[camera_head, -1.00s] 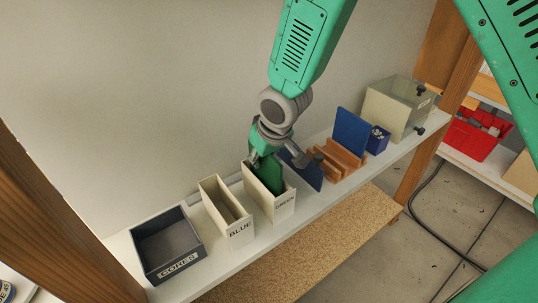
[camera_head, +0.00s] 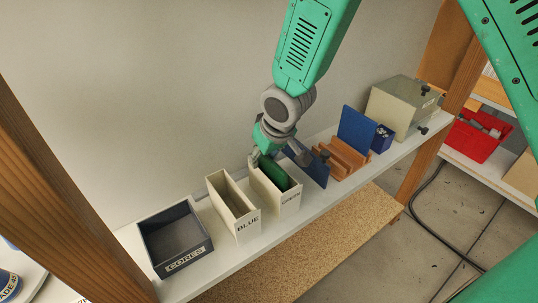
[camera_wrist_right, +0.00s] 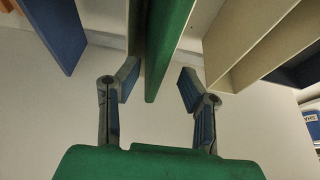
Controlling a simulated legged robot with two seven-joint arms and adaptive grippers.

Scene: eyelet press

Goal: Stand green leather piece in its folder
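The green leather piece (camera_head: 273,171) stands in the cream folder labelled GREEN (camera_head: 290,204), with its upper part showing between the walls. My right gripper (camera_head: 279,157) is above the folder's back end, with its fingers spread. In the right wrist view the green piece (camera_wrist_right: 158,50) lies between the two open fingertips (camera_wrist_right: 157,85), with a gap on each side. The folder's bottom and the piece's lower edge are hidden. My left gripper is not in view.
The BLUE folder (camera_head: 246,226) and a dark CORES bin (camera_head: 186,262) stand to the left. On the right are a blue piece (camera_head: 318,172) close to the gripper, a wooden rack (camera_head: 345,163) holding another blue piece (camera_head: 356,127), a small blue box (camera_head: 382,139) and a grey-beige machine (camera_head: 400,104).

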